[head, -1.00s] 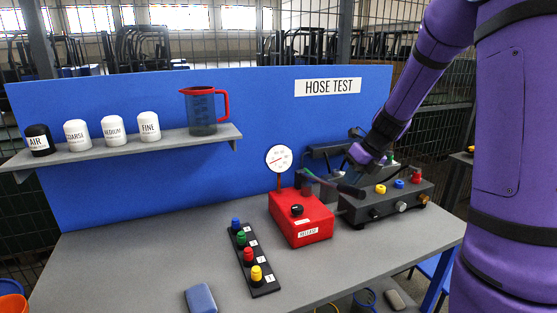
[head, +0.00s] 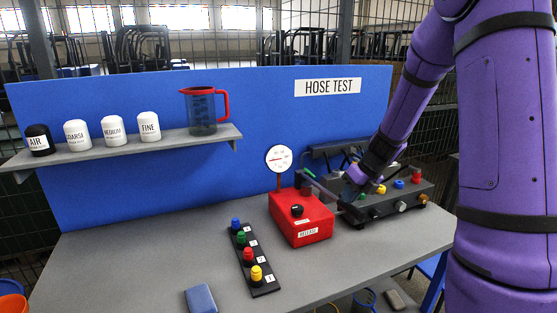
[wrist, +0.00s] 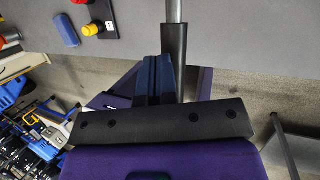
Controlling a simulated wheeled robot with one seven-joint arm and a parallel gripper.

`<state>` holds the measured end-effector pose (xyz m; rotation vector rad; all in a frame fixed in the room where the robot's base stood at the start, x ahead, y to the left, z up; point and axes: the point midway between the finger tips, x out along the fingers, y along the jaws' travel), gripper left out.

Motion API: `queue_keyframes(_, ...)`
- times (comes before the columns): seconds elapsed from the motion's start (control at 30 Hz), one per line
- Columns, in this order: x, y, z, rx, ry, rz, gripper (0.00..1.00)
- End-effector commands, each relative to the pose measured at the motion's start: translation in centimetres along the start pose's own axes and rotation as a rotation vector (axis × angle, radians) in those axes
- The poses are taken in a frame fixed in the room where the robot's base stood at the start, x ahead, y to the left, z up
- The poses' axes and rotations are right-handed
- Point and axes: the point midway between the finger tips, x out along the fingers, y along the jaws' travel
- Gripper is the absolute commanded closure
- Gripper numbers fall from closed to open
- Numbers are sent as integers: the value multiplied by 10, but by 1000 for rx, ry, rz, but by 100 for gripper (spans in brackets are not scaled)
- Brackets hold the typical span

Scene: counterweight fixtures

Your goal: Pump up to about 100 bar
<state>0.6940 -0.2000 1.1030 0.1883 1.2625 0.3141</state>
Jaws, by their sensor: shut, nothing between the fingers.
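The red pump (head: 301,219) stands on the grey bench, with a black knob (head: 296,209) on top and a RELEASE label on its front. Its round white gauge (head: 279,158) rises behind on a stem; the red needle is too small to read exactly. In the wrist view the pump lever shows as a metal rod (wrist: 174,10) with a black grip (wrist: 173,48). My gripper (head: 349,194) is right of the pump; its shut dark blue fingers (wrist: 153,70) lie right beside the grip, not around it. Whether they touch it I cannot tell.
A dark manifold box (head: 395,203) with coloured caps stands close to my gripper on the right. A black strip (head: 252,258) with several coloured plugs lies left of the pump. A blue pad (head: 200,298) lies at the front edge. The left of the bench is clear.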

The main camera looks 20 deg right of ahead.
Motion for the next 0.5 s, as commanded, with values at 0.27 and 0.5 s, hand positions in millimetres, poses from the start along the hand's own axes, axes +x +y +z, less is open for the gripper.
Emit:
queue_keyframes(0.27,31,-11,-10,2,2,2,100)
queue_keyframes(0.5,57,-19,-19,2,2,2,100)
